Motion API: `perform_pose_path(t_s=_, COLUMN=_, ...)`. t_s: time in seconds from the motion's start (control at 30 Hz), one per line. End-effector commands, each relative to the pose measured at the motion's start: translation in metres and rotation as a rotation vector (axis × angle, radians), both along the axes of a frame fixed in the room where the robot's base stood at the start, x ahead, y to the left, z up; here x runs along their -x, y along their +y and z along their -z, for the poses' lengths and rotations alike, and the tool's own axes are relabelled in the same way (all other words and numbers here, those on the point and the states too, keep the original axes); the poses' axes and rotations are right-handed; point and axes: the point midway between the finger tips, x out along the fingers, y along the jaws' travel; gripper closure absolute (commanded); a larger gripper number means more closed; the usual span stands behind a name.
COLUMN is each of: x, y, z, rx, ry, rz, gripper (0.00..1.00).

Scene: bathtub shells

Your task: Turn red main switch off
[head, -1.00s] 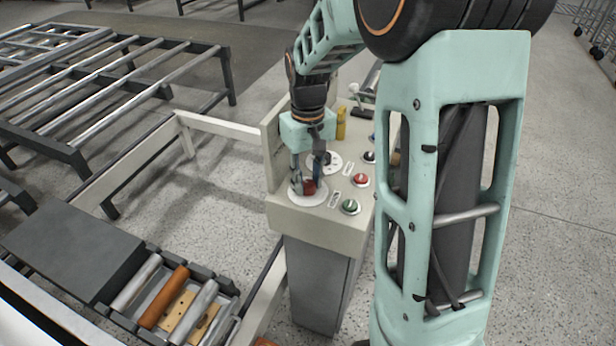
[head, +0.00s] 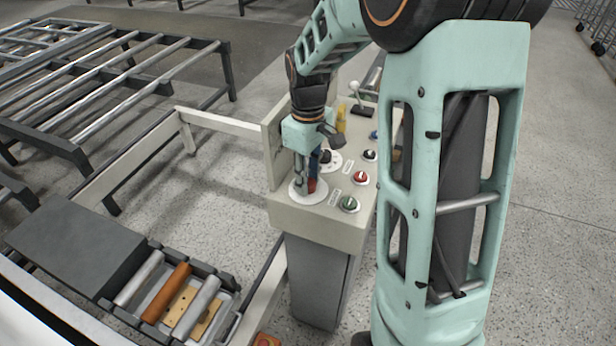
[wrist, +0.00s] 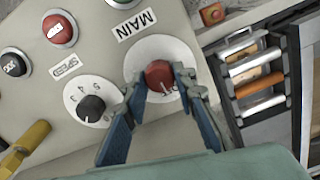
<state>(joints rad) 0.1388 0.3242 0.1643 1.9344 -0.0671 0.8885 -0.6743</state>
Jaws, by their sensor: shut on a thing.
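The red main switch (wrist: 160,76) is a round knob on a white disc, beside a "MAIN" label (wrist: 131,24) in the wrist view. In the head view the red switch (head: 312,184) shows partly behind my fingers, at the near left corner of the control panel (head: 297,212). My gripper (wrist: 160,84) is shut on the red switch, with one finger on each side of it. In the head view my gripper (head: 309,180) points down at the panel, and its fingers hide part of the knob.
A yellow handle (head: 341,119) stands further back. Rollers (head: 167,291) lie at lower left.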

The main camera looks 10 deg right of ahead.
Motion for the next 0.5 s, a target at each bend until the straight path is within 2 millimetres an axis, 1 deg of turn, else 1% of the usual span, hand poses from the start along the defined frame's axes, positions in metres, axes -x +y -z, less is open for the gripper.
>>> perform_pose_path(t_s=0.27, x=-0.0006, y=0.0001, z=-0.0005, rx=0.000, ry=-0.001, rz=-0.002, gripper=0.99)
perform_pose_path(t_s=0.3, x=-0.0006, y=0.0000, z=-0.0005, rx=0.001, ry=-0.002, rz=-0.002, gripper=0.72)
perform_pose_path(t_s=0.43, x=-0.0005, y=0.0000, z=-0.0004, rx=0.000, ry=-0.001, rz=-0.001, gripper=0.57)
perform_pose_path(t_s=0.5, x=-0.0004, y=0.0001, z=-0.0003, rx=0.000, ry=-0.001, rz=-0.001, gripper=0.57)
